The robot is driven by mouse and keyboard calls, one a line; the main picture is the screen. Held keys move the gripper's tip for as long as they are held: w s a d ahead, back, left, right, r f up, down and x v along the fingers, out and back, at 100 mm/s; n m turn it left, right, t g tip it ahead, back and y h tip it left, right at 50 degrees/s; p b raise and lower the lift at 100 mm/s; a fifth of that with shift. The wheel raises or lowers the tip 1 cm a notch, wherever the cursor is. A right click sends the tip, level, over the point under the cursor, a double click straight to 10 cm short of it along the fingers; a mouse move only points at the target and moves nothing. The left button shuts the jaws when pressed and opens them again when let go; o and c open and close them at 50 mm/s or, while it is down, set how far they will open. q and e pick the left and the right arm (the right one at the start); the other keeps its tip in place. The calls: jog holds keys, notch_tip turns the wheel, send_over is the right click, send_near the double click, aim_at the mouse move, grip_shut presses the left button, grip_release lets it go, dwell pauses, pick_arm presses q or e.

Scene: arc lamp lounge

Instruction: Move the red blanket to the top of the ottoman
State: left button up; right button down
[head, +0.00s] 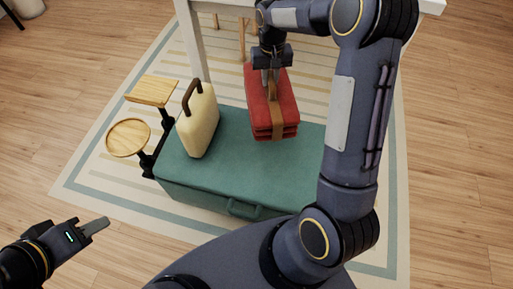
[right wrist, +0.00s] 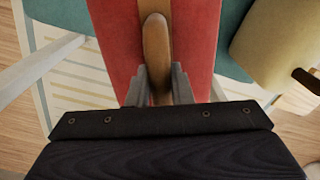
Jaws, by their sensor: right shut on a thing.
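The red blanket (head: 274,104) is a folded stack with a tan strap and handle around it, over the back part of the green ottoman (head: 247,171) in the head view. My right gripper (head: 270,82) is above it, shut on the strap's handle. In the right wrist view the fingers close around the handle (right wrist: 156,45), with the red blanket (right wrist: 107,40) behind. I cannot tell whether the blanket touches the ottoman's top or hangs just above it. My left gripper (head: 98,227) is low at the left, away from the ottoman; its jaw opening is unclear.
A cream case with a dark handle (head: 199,124) stands on the ottoman's left part. Two small wooden trays, one square (head: 152,91) and one round (head: 128,137), stick out at the ottoman's left. A white table (head: 192,40) stands behind. The ottoman's front and middle top are clear.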

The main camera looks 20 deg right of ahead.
aim_at(287, 107)
jog(key=shift+w+d+r, duration=0.15)
jog(key=shift+w+d, duration=0.05)
jog(key=shift+w, duration=0.05)
jog(key=shift+s, duration=0.15)
jog(key=s+f+b, duration=0.1)
jog(key=s, duration=0.2)
jog(key=s+f+b, duration=0.1)
jog(key=s, duration=0.2)
jog(key=s+f+b, duration=0.1)
jog(key=s+f, duration=0.1)
jog(key=s, duration=0.1)
jog(key=shift+d, duration=0.35)
jog(key=s+f+b, duration=0.1)
jog(key=s+f, duration=0.2)
jog(key=f, duration=0.1)
jog(key=shift+s+d+f+b, duration=0.1)
jog(key=shift+s+f+b, duration=0.25)
jog(key=f, duration=0.1)
jog(key=s+f+b, duration=0.1)
jog(key=f, duration=0.1)
jog(key=shift+f, duration=0.2)
jog(key=shift+w+f, duration=0.1)
jog(key=shift+f, duration=0.15)
